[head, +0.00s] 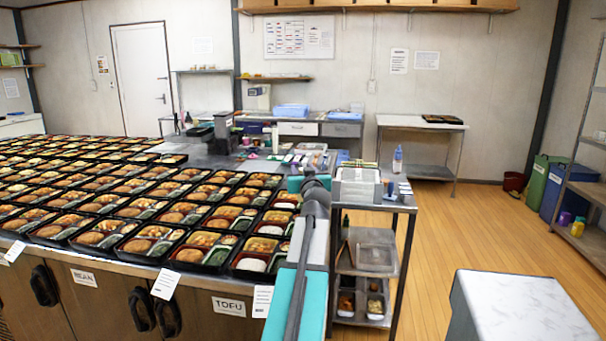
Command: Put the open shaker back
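My arm reaches forward from the bottom centre in the head view, to the front right corner of the tray-covered counter. Its far end, where my gripper would be, is small and hidden behind my own arm links, so I cannot see fingers or anything held. I cannot pick out the open shaker for certain. Small containers (388,187) stand at the right of the cart top (365,206), too small to identify. A white bottle-like item (275,139) stands on the back part of the counter.
Many filled bento trays (205,257) cover the counter at left. A box-like holder (357,186) sits on the cart, with pans (375,257) on its shelves. A white-topped block (520,305) stands at bottom right. The wooden floor (455,225) right of the cart is clear.

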